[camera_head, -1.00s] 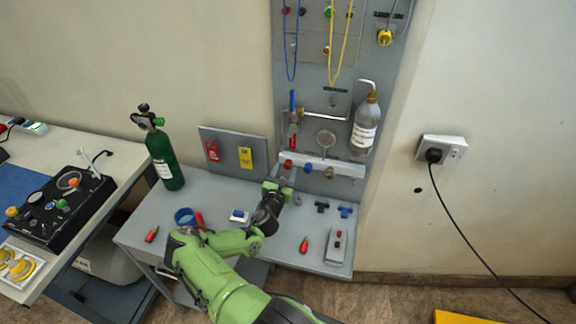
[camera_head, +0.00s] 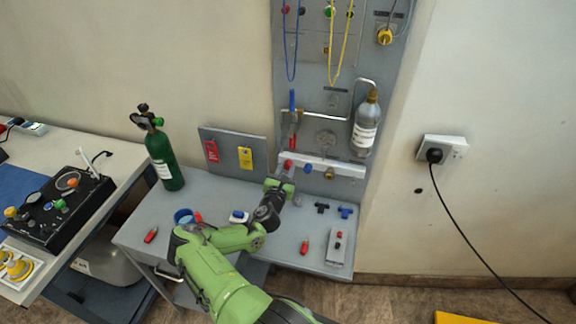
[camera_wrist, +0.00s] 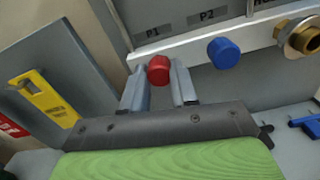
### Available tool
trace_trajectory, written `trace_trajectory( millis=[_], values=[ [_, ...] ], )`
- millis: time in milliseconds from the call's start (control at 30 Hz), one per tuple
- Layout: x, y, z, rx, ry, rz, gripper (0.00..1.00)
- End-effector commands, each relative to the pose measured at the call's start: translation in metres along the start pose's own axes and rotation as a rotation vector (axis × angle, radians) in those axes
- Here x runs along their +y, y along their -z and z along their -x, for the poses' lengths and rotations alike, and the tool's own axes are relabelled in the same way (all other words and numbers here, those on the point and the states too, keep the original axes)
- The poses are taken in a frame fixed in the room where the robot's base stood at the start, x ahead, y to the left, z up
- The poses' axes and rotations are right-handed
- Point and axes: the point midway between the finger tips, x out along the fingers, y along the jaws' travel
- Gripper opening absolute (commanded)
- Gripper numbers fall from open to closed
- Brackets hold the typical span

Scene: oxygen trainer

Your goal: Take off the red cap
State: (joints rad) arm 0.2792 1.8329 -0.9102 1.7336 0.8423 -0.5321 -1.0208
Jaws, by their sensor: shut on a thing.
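The red cap (camera_wrist: 158,69) sits at the lower edge of the white rail (camera_wrist: 222,39), under the label P1. My gripper (camera_wrist: 159,76) has one finger on each side of the cap and is shut on it. The cap's back is hidden, so I cannot tell whether it is still seated on its port. In the head view the red cap (camera_head: 288,163) is a small red spot at the rail's left end, with my gripper (camera_head: 287,172) right at it.
A blue cap (camera_wrist: 223,52) and a brass fitting (camera_wrist: 299,38) are to the right on the rail. A board with red and yellow tags (camera_head: 232,148) stands to the left. A green cylinder (camera_head: 165,160) is on the grey bench (camera_head: 275,254), with small parts near my arm.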

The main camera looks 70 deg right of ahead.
Motion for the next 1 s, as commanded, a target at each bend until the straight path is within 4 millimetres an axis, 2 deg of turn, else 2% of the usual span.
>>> trace_trajectory(
  millis=[67, 233, 467, 667, 933, 1000],
  values=[
    [0.0003, -0.0002, 0.0003, 0.0, -0.001, 0.042, 0.0],
    [0.0002, -0.0007, 0.0004, 0.0, -0.001, 0.29, 0.0],
    [-0.0001, 0.0, 0.0003, 0.0, 0.001, 0.305, 0.0],
    [0.0004, -0.001, 0.0007, 0.0, -0.001, 0.577, 0.0],
    [0.0001, -0.0002, 0.0005, 0.0, 0.0, 0.615, 0.0],
    [0.0008, -0.0005, 0.0008, 0.001, -0.002, 0.711, 0.0]
  ],
)
